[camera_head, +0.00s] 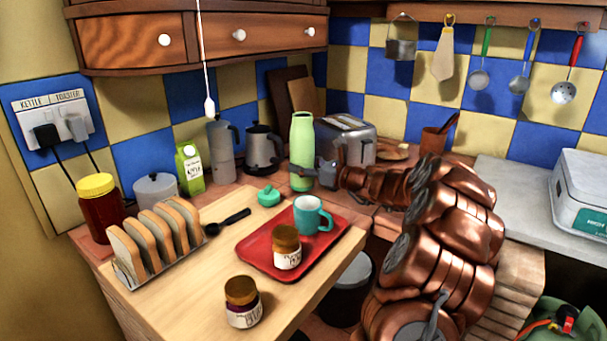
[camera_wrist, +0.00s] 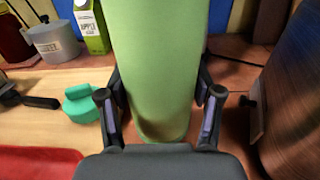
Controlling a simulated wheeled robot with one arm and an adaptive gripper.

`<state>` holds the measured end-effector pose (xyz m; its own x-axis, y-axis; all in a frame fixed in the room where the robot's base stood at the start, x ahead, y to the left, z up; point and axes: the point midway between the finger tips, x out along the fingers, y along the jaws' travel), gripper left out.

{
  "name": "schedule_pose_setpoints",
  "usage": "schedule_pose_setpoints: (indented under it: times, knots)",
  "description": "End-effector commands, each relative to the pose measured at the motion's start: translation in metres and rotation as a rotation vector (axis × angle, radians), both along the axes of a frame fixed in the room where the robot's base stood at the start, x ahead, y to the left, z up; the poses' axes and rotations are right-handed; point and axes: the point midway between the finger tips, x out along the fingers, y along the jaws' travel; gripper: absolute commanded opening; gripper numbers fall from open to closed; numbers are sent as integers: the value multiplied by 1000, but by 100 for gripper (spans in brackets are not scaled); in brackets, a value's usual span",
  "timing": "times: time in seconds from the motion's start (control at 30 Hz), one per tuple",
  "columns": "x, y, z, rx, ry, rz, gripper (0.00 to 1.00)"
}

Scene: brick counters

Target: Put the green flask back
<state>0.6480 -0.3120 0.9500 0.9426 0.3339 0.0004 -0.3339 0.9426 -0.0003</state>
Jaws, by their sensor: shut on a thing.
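The green flask (camera_head: 302,140) stands upright at the back of the counter, left of the toaster. It fills the middle of the wrist view (camera_wrist: 155,60). My gripper (camera_head: 308,170) reaches it from the right, with its fingers on either side of the lower body. In the wrist view my gripper (camera_wrist: 160,115) is shut on the flask. Whether the flask's base touches the counter is hard to tell. A teal-green lid (camera_head: 268,195) lies on the wooden board to the left of the flask; it also shows in the wrist view (camera_wrist: 82,103).
The silver toaster (camera_head: 345,138) is close at the flask's right. A kettle (camera_head: 263,148), moka pot (camera_head: 222,148) and juice carton (camera_head: 189,167) stand to its left. A red tray (camera_head: 262,262) with a teal mug (camera_head: 312,214) and jar (camera_head: 287,247) lies in front.

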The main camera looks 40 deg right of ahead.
Motion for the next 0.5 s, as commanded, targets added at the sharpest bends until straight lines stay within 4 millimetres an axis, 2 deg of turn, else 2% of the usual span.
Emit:
schedule_pose_setpoints:
  times: [0.1, 0.2, 0.5]
  knots:
    - [0, 0, -17, 2, 1, 0, 6]
    - [0, 0, -24, 0, -1, 1, 6]
    - [0, 0, -25, 0, -1, 0, 6]
